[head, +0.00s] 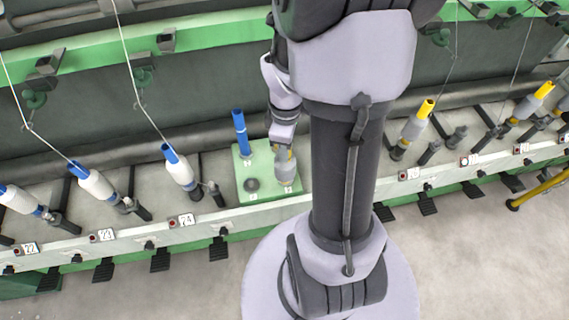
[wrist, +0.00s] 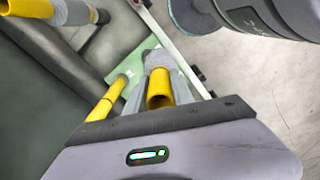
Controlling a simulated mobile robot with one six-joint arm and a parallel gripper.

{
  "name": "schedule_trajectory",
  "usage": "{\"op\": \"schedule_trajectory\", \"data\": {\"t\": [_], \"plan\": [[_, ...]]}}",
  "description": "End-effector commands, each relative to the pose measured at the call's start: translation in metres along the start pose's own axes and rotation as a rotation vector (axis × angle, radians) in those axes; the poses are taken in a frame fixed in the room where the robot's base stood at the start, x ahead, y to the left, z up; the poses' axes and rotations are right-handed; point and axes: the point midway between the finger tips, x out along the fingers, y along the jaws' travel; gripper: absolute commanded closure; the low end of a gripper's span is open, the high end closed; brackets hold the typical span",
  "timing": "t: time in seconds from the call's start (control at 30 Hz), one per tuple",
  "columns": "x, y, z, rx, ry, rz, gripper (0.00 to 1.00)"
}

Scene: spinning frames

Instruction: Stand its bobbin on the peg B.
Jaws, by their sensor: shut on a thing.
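The green plate (head: 262,195) stands before the frame, with a bare dark peg (head: 252,185) at its front left and a blue tube (head: 240,132) upright at its back left. The peg letters are too small to read. My gripper (head: 284,147) is over the plate's right side, shut on a grey-wound bobbin (head: 285,167). In the wrist view that bobbin shows its yellow tube end (wrist: 159,90) between my fingers. It looks near upright over the front right of the plate; any peg under it is hidden, and I cannot tell whether it touches.
A yellow tube (wrist: 105,102) stands close beside my gripper in the wrist view. White bobbins with blue tubes (head: 180,168) lean along the frame at left, yellow-topped ones (head: 416,122) at right. Threads (head: 125,55) hang down to some bobbins. A numbered white rail (head: 140,230) runs in front.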

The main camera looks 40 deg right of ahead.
Motion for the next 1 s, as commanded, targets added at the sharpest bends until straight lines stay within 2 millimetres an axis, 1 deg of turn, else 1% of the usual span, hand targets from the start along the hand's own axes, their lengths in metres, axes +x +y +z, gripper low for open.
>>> {"op": "schedule_trajectory", "data": {"t": [0.03, 0.1, 0.23, 0.47, 1.0], "plan": [[-0.004, 0.011, -0.002, 0.061, 0.0, 0.001, 1.0], [-0.009, 0.023, -0.004, 0.144, 0.0, 0.0, 1.0], [-0.013, 0.036, -0.006, 0.237, -0.001, -0.002, 1.0], [-0.006, 0.037, -0.006, 0.253, -0.002, -0.004, 1.0], [0.038, 0.037, -0.006, 0.25, -0.001, -0.003, 1.0]]}}
